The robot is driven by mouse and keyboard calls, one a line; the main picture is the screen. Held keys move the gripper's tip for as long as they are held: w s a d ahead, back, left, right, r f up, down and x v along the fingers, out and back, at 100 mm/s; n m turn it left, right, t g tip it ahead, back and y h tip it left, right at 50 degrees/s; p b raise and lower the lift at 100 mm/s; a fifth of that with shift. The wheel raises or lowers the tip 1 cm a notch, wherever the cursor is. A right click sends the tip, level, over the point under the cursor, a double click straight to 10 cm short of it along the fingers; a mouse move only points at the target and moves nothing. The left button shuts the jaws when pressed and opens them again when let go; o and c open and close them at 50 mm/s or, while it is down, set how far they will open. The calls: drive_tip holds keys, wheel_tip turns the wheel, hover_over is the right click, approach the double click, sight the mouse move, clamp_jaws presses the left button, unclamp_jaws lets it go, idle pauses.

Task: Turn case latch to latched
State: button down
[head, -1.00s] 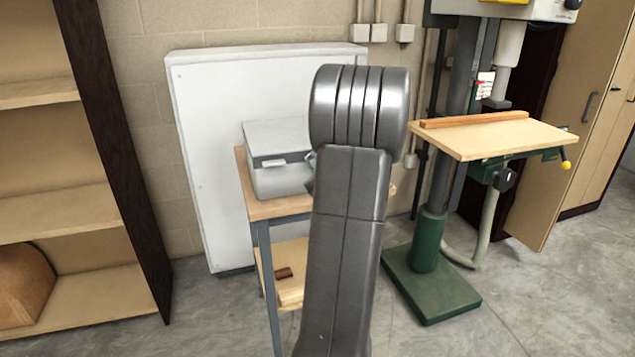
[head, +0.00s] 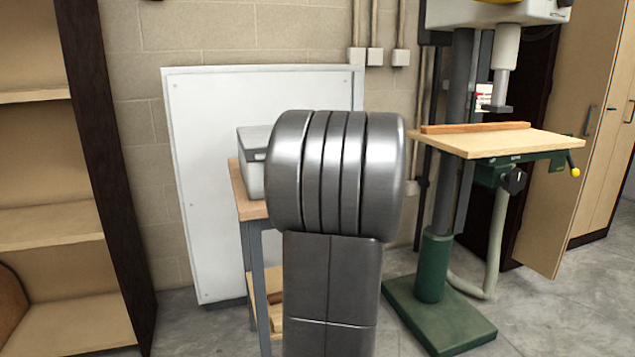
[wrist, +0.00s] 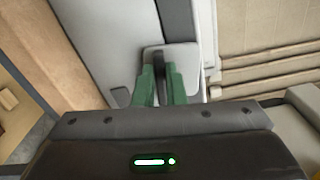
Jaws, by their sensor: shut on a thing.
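The case (head: 251,178) is a light grey box on a small wooden-topped stand. In the head view only its left part shows, and my arm hides the rest. In the wrist view the case (wrist: 105,40) fills the upper middle, with a dark seam along it. The case latch (wrist: 188,55) is a pale plate at the seam. My gripper (wrist: 160,70) has its two green fingers at the latch, shut on it with a narrow gap between them. The fingers cover part of the latch, so its exact angle is hard to tell. The gripper is hidden in the head view.
A white panel (head: 205,180) leans on the wall behind the stand (head: 245,190). A green drill press (head: 432,265) with a wooden table (head: 490,142) stands at the right. A shelf unit (head: 50,220) is at the left. Some floor is free between.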

drive_tip(key=shift+d+f+n+b, duration=0.2)
drive_tip(key=shift+f+n+b, duration=0.05)
drive_tip(key=shift+n+b, duration=0.85)
drive_tip(key=shift+r, duration=0.1)
drive_tip(key=c, duration=1.5)
unclamp_jaws()
drive_tip(key=v, duration=1.3)
drive_tip(key=shift+s+d, duration=0.1)
drive_tip(key=shift+s, duration=0.25)
